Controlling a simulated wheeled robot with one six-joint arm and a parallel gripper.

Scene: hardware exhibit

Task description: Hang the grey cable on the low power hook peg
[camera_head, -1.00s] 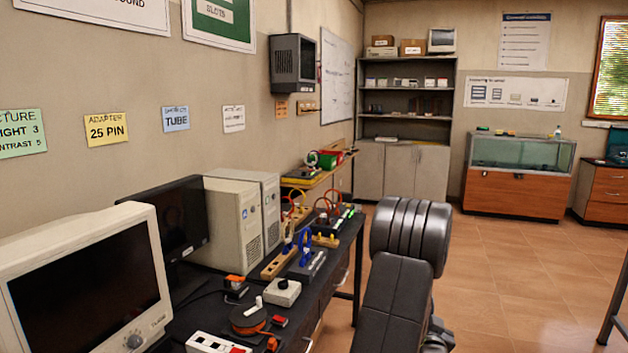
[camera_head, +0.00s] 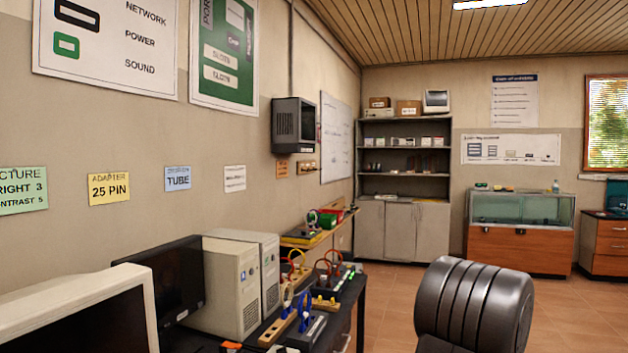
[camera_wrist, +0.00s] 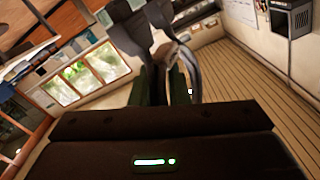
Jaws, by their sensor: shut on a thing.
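In the wrist view my gripper (camera_wrist: 148,28) is shut on a grey cable (camera_wrist: 193,72), whose loop hangs beside the dark fingers. The cable and gripper do not show in the head view; only my dark arm is there, at the lower right. A small wooden peg rail (camera_head: 306,167) is on the left wall below a grey wall-mounted monitor, well away from my arm. Its pegs are too small to tell apart, and I cannot tell which is the low power hook peg.
A dark bench (camera_head: 352,292) along the left wall carries computer towers (camera_head: 232,285), screens and several coloured cables on wooden stands. A grey shelf cabinet (camera_head: 403,225) and a glass-topped cabinet (camera_head: 520,245) stand at the back. The tiled floor (camera_head: 580,315) is clear at the right.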

